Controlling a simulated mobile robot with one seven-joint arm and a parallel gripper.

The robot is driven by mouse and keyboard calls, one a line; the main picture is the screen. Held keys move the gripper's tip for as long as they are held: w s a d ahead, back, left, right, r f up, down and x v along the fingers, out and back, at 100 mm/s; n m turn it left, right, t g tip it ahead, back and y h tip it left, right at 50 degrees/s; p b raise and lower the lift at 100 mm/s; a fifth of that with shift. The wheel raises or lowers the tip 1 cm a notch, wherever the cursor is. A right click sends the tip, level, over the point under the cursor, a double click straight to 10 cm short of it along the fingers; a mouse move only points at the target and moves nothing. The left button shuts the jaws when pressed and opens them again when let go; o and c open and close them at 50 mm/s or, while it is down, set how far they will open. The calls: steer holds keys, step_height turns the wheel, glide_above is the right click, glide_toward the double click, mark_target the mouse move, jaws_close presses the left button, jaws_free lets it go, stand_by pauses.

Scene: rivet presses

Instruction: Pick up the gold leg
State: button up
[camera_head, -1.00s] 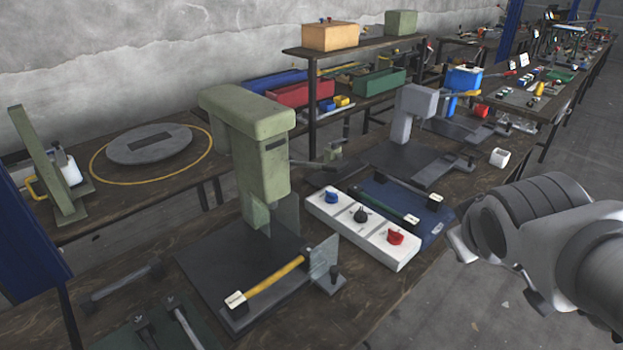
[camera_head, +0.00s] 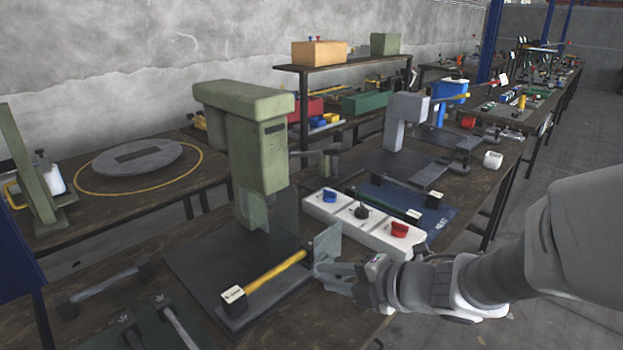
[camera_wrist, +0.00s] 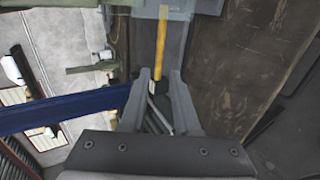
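The gold leg (camera_head: 272,272) is a yellow rod held in a dark fixture on the black base plate of the green press. A small white-labelled block (camera_head: 233,296) sits at its near end. A clear guard panel (camera_head: 328,246) stands by its far end. My gripper (camera_head: 328,274) is just right of the leg's far end, apart from it. In the wrist view the gold leg (camera_wrist: 162,50) runs lengthwise beyond the fingertips.
The green press (camera_head: 250,150) rises behind the leg. A white control box (camera_head: 362,225) with blue, black and red knobs is behind my gripper. Grey legs (camera_head: 105,283) lie at the left. The floor on the right is free.

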steer(key=b, duration=0.3)
glide_toward(278, 271)
steer(key=x, duration=0.3)
steer(key=shift+d+f, duration=0.1)
steer(key=shift+f, duration=0.1)
steer(key=shift+w+a+f, duration=0.2)
steer(key=shift+w+a, duration=0.2)
steer(key=shift+w, duration=0.05)
steer(key=b+x, duration=0.2)
steer(key=x, duration=0.2)
steer(key=shift+a+f, duration=0.15)
steer(key=shift+f, duration=0.1)
steer(key=shift+w+a+f, duration=0.1)
steer(key=shift+w+a, duration=0.15)
steer(key=shift+a, duration=0.05)
jaws_close()
